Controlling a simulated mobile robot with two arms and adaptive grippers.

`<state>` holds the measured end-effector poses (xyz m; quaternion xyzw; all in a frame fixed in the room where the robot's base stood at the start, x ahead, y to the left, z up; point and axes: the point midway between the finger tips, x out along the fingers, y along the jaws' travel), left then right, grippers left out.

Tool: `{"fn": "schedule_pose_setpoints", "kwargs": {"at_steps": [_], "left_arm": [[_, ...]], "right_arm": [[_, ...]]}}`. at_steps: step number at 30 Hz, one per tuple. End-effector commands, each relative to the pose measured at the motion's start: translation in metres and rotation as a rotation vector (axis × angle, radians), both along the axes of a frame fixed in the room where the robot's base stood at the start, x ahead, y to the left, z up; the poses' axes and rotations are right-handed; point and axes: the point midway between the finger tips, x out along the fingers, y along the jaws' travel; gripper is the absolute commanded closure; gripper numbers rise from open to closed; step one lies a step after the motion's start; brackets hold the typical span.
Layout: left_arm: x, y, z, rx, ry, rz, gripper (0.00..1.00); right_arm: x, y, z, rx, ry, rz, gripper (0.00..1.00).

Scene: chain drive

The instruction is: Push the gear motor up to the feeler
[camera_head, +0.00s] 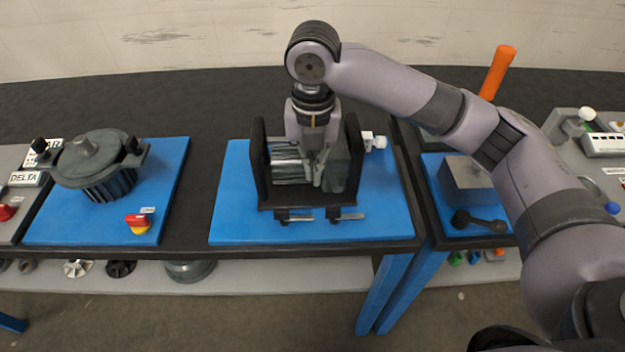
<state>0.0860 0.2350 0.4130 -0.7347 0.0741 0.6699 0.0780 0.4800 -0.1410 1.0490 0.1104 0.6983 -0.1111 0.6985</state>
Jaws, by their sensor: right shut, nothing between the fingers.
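The gear motor (289,163) shows as a silver ribbed body inside a black frame (302,199) with two upright side walls. A dark grey-green block (337,170) beside it seems to be part of it, but I cannot be sure. My right gripper (317,180) points down between the frame's walls, at the silver body and the block. It is shut with nothing in it. I cannot tell whether it touches the motor. A small white part (376,141) at the frame's right side may be the feeler. My left gripper is not in view.
The frame stands on a blue mat (235,215) on the dark bench, with two clamps (344,216) at its front edge. At left are a dark round machine (97,165) and a red-yellow switch (139,222). At right are a grey block (468,181) and an orange post (497,72).

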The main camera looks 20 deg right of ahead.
Motion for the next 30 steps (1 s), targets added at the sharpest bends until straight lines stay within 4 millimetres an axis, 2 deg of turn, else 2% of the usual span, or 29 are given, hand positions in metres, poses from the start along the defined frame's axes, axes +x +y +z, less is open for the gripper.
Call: {"fn": "schedule_pose_setpoints", "kwargs": {"at_steps": [5,16,22,30], "left_arm": [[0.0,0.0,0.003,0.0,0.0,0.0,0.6],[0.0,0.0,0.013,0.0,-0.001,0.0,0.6],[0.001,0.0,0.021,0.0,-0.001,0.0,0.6],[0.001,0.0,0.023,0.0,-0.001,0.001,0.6]], "right_arm": [[-0.001,0.0,-0.02,-0.001,0.006,0.002,1.0],[-0.001,0.0,-0.097,-0.001,0.004,0.0,1.0],[0.027,-0.009,-0.097,-0.001,0.0,-0.002,1.0],[0.038,-0.012,-0.098,0.0,0.0,0.001,1.0]]}}
